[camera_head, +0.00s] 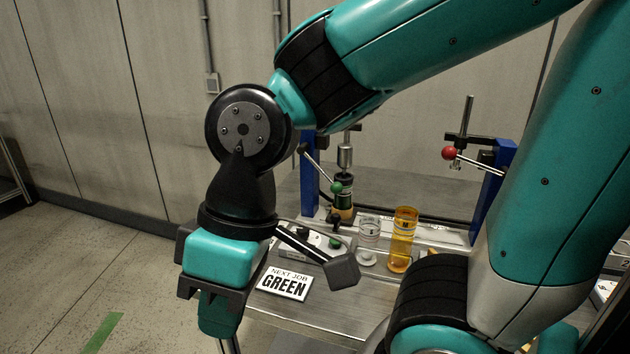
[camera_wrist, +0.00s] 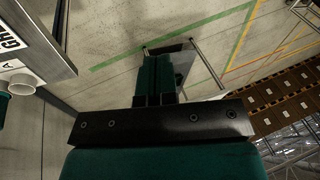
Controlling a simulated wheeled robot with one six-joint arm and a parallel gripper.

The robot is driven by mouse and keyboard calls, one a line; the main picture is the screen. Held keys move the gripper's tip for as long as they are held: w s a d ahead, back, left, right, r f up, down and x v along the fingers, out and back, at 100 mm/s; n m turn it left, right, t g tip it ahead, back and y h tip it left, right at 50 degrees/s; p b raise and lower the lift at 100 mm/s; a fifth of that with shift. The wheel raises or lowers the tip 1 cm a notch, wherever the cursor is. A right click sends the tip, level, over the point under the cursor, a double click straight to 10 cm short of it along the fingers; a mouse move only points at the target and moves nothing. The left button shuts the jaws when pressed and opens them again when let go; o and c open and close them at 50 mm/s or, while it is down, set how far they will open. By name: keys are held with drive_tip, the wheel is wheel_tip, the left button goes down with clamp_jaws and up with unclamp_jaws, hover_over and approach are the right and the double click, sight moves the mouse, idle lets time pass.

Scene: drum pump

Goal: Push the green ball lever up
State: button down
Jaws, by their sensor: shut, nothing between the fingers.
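The green ball (camera_head: 336,187) is on the lower end of a thin metal lever (camera_head: 318,168). The lever slopes down and right from a pivot near the top of the left blue post, partly hidden by my wrist. My gripper (camera_head: 229,345) hangs at the lower left of the head view, pointing down, below and left of the green ball and well apart from it. In the wrist view the dark teal fingers (camera_wrist: 160,68) are together with nothing between them. The lever does not show in the wrist view.
A red ball (camera_head: 449,153) on a second lever is at the right blue post (camera_head: 490,190). A clear cylinder (camera_head: 368,240) and an amber cylinder (camera_head: 403,240) stand on the bench. A "NEXT JOB GREEN" sign (camera_head: 284,282) lies near its front edge. The floor (camera_head: 60,270) at left is open.

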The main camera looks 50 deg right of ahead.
drive_tip(key=shift+w+a, duration=0.1)
drive_tip(key=shift+w, duration=0.35)
drive_tip(key=w+d+f+m+t+h+p, duration=0.3)
drive_tip(key=w+d+m+h+p, duration=0.45)
drive_tip(key=w+d, duration=1.1)
drive_tip(key=d+m+h, duration=0.3)
drive_tip(key=d, duration=1.1)
drive_tip(key=shift+s+d+f, duration=0.25)
drive_tip(key=shift+s+f, duration=0.1)
drive_tip(key=shift+f, duration=0.1)
drive_tip(key=shift+m, duration=0.25)
